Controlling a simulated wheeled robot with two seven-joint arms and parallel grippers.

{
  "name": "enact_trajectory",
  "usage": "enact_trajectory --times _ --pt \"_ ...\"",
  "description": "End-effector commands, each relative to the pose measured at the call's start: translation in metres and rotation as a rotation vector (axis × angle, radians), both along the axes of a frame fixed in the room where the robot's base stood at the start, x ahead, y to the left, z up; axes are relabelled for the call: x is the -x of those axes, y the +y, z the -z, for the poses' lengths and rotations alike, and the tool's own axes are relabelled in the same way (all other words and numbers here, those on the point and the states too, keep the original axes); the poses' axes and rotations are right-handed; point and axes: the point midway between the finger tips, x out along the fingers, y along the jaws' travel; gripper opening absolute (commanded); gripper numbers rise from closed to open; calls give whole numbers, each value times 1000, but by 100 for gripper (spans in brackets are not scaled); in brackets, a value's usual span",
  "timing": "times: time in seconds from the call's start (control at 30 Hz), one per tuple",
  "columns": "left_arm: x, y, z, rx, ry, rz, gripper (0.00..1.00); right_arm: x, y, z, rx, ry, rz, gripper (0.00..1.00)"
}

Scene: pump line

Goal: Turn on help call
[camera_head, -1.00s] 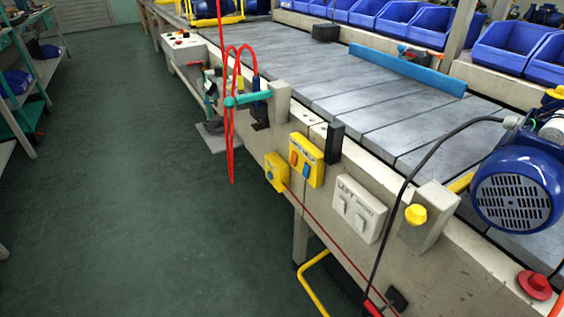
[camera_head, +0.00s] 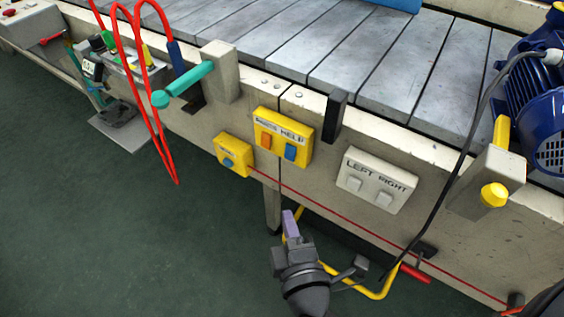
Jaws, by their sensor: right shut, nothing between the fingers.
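A yellow switch box (camera_head: 304,137) is on the side of the conveyor frame. Its label reads HELP on the right, above a blue rocker (camera_head: 290,151). An orange rocker (camera_head: 265,141) sits to its left under a word hard to read. I cannot tell from here which way the rockers are tipped. My right gripper (camera_head: 290,223) is shut and empty. It points up, below the yellow box in the picture and apart from it. My left gripper is not in view.
A smaller yellow box (camera_head: 232,155) with one teal button is at the left. A white LEFT/RIGHT switch box (camera_head: 375,180) is at the right. A teal handle (camera_head: 186,84), a dark post (camera_head: 335,116), a yellow knob (camera_head: 494,195) and a black cable (camera_head: 455,145) stick out nearby.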

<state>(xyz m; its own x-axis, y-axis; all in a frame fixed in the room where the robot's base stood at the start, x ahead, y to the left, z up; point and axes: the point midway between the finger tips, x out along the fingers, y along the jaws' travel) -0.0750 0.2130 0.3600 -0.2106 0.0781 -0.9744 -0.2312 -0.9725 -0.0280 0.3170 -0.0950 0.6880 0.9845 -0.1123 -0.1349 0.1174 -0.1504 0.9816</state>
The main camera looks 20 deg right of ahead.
Motion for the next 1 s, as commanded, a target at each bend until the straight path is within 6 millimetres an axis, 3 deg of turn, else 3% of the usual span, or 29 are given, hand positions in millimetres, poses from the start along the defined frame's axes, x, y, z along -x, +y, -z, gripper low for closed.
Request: enact_trajectory --times 0.17,0.6,0.8,1.0 --pt "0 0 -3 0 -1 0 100 -16 -1 0 1 -4 1 0" --pt "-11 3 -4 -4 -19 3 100 -105 -17 15 2 -1 0 0" --pt "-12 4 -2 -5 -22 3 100 -120 -37 21 1 0 -1 0" --pt "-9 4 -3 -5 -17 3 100 -123 -42 21 0 0 0 0"
